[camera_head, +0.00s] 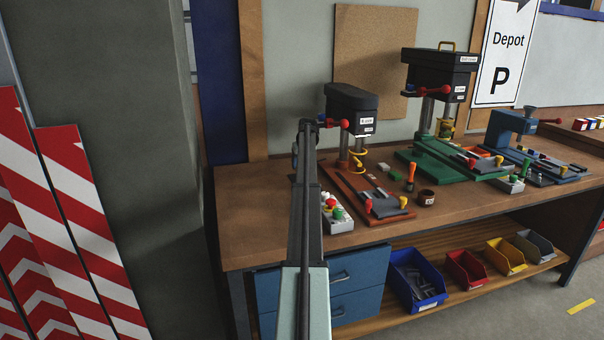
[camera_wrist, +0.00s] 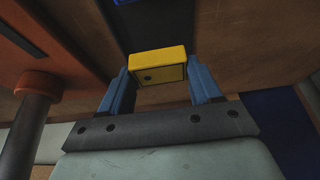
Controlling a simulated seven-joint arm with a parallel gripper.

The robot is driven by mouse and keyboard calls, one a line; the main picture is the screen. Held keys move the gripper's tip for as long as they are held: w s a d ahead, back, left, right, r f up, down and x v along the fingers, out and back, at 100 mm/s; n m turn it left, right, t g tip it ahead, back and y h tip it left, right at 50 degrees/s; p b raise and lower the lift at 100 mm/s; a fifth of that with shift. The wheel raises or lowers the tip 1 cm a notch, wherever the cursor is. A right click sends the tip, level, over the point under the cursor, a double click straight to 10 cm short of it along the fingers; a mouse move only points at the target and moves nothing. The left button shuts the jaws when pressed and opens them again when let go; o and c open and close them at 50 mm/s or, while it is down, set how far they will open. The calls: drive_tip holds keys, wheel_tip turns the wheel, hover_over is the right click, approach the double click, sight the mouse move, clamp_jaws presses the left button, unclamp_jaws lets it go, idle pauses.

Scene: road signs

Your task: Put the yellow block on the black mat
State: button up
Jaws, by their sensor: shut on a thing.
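The yellow block (camera_wrist: 158,65) is between the blue fingers of my gripper (camera_wrist: 157,80) in the wrist view. My gripper is shut on it. A dark flat patch (camera_wrist: 160,28), which looks like the black mat, lies on the brown bench top just beyond the block. I cannot tell the height of the block above it. In the head view my own arm hides the gripper, the block and the mat at the left part of the bench.
The wooden bench (camera_head: 245,205) carries a red-based drill press (camera_head: 350,110) close to the right of my arm, also seen in the wrist view as a column (camera_wrist: 28,125). A switch box (camera_head: 337,212) stands near the front edge. A larger green-based press (camera_head: 438,85) stands further right.

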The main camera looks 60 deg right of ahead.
drive_tip(key=shift+f, duration=2.3)
drive_tip(key=shift+f, duration=0.15)
drive_tip(key=o, duration=1.1)
drive_tip(key=shift+o, duration=0.2)
drive_tip(key=v, duration=1.2)
